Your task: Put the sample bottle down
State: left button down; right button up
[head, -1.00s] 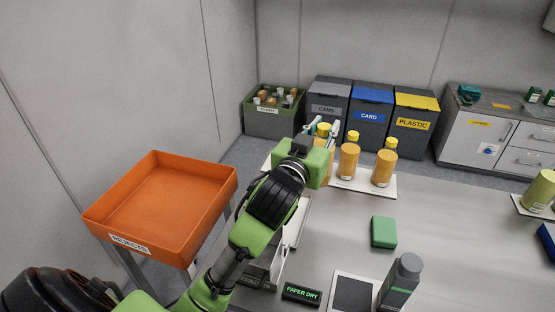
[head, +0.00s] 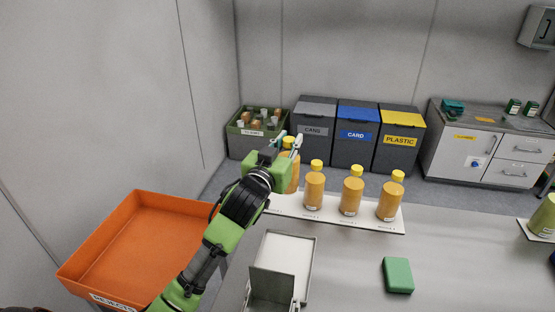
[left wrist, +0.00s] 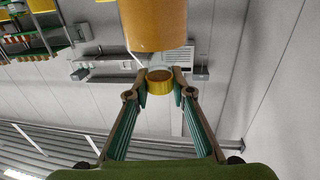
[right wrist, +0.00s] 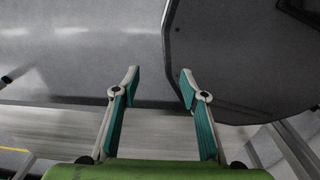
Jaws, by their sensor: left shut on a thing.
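My left gripper (head: 287,146) is shut on the yellow cap of an orange sample bottle (head: 293,175), which hangs upright at the left end of a white labelled board (head: 335,216). In the left wrist view the cap (left wrist: 160,83) sits between the fingertips (left wrist: 160,88), with the orange body beyond it. My gripper hides part of the bottle; I cannot tell whether its base touches the board. Three similar bottles stand on the board to its right: one close by (head: 314,190), a middle one (head: 351,195) and a right one (head: 390,199). My right gripper (right wrist: 160,84) is open and empty.
An orange tray (head: 88,262) stands at the left. A metal box with an open lid (head: 272,287) and a green sponge (head: 398,275) are on the grey bench (head: 350,265). Bins (head: 356,137) and a green crate (head: 250,147) stand behind. Bench space between box and sponge is clear.

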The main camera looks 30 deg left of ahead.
pick_arm(q)
jog(key=w+a+f, duration=0.2)
jog(key=f, duration=0.3)
jog(key=w+a+f+p, duration=0.1)
jog(key=w+a+f, duration=0.1)
jog(key=a+f, duration=0.1)
jog(key=shift+w+a+f, duration=0.25)
jog(key=shift+w+f, duration=0.05)
jog(key=shift+f, duration=0.6)
pick_arm(e)
jog(key=shift+w+a+r, duration=0.2)
jog(key=shift+a+r, duration=0.1)
jog(key=shift+r, duration=0.15)
jog(key=shift+w+a+r, duration=0.15)
jog(key=shift+a+r, duration=0.1)
jog(key=shift+r, duration=0.15)
pick_arm(q)
jog(key=shift+f, duration=0.15)
jog(key=c, duration=1.8)
grip_release()
jog(key=shift+f, duration=0.1)
